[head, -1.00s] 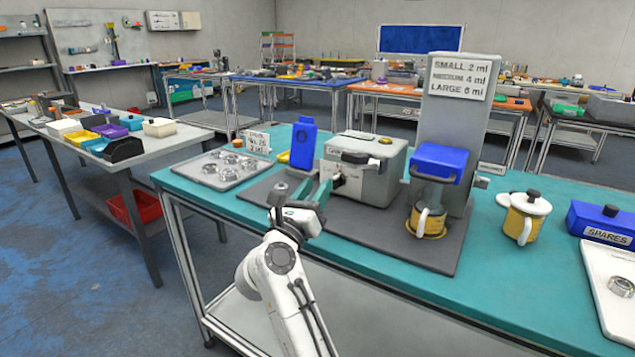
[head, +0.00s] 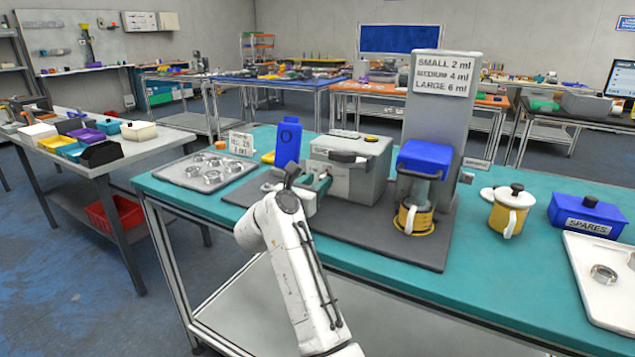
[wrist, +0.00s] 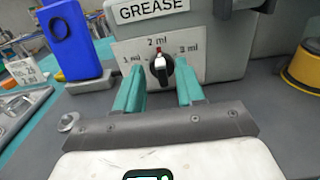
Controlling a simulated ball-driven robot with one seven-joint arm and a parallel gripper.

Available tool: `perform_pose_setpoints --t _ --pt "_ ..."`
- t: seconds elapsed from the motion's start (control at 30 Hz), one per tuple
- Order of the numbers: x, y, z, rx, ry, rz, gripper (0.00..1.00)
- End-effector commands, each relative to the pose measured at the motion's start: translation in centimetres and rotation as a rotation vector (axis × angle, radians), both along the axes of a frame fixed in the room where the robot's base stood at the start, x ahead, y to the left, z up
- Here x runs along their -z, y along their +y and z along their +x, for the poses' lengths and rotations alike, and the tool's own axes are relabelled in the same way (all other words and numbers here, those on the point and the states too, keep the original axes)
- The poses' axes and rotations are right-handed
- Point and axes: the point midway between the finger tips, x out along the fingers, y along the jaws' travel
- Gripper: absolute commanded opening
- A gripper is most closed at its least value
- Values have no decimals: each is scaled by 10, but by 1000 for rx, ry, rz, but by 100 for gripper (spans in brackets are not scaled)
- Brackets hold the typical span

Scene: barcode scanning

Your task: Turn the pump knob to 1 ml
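The grey grease pump box (head: 372,170) stands on a dark mat; its front, with a GREASE label, fills the top of the wrist view (wrist: 215,40). Its black pump knob (wrist: 161,70) has a white pointer aimed up at the red mark under "2 ml". The "1 ml" label is left of the knob, partly covered by a finger, and "3 ml" is to the right. My gripper (wrist: 160,74) is open, one teal finger on each side of the knob with gaps visible. In the head view my gripper (head: 318,186) is at the box's front left; the knob is hidden there.
A blue holder (head: 287,145) stands left of the box. A tray of metal rings (head: 185,183) lies at the left. A tall grey stand (head: 440,120) with a blue press and yellow cup (head: 415,215) is right of the box. The mat in front is clear.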

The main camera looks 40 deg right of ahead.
Motion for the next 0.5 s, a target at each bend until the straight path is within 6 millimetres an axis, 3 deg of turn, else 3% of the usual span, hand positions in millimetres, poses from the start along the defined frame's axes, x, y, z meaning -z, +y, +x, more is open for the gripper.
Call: perform_pose_setpoints --t 0.17,0.43,0.5 --pt "0 -11 4 0 1 0 38" --pt "0 -12 4 -1 1 0 38" --pt "0 -12 4 -1 1 0 34"
